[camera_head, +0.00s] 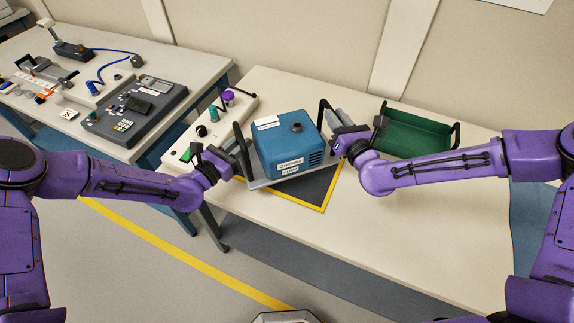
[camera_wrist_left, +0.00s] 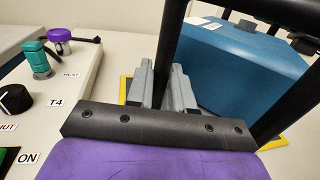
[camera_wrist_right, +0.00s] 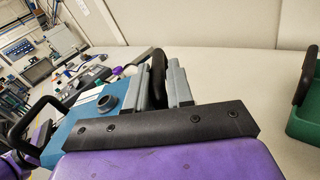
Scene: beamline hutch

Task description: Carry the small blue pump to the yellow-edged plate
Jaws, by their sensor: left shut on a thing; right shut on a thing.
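The small blue pump (camera_head: 290,150) is a blue box with a round port on top, a label on its front and a black handle at each end. It is over the dark yellow-edged plate (camera_head: 318,190), whose front corner shows below it. I cannot tell whether it touches the plate. My left gripper (camera_head: 238,158) is shut on the pump's left handle. The left wrist view shows this handle between the fingers (camera_wrist_left: 163,85). My right gripper (camera_head: 338,124) is shut on the right handle, also between the fingers in the right wrist view (camera_wrist_right: 166,82).
A green open bin (camera_head: 415,135) with black handles stands right of the pump. A control panel with knobs (camera_head: 205,135) lies along the table's left side. The front right of the table (camera_head: 420,215) is clear. Another bench (camera_head: 45,105) with instruments stands at left.

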